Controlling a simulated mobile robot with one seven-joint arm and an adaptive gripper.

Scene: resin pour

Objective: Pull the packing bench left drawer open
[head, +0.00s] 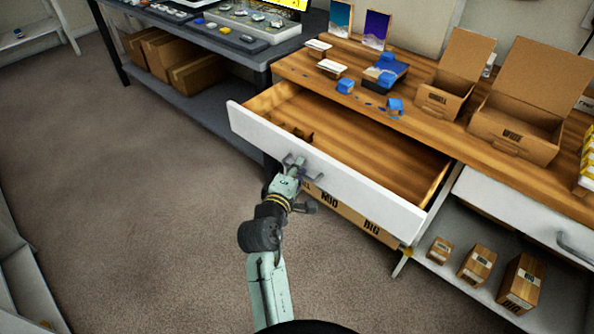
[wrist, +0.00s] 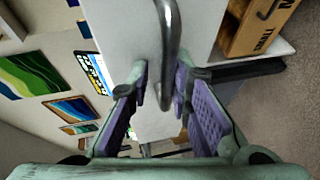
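The packing bench left drawer (head: 370,190) stands well open, its white front far out from the wooden bench and its wooden inside visible. A small dark brown item (head: 297,132) lies inside near the left end. My gripper (head: 294,163) is at the drawer front, by its metal handle. In the wrist view the handle (wrist: 171,40) runs down between my two purple-padded fingers (wrist: 160,95). The fingers are apart, with a visible gap between the left finger and the bar. The right finger is close to the bar; I cannot tell whether it touches.
The bench top (head: 415,118) holds open cardboard boxes (head: 515,125), blue items and cards. A second drawer (head: 530,215) at the right is shut. Small boxes (head: 477,266) stand on the shelf below. A dark table (head: 190,40) is at the back left. Carpet at left is clear.

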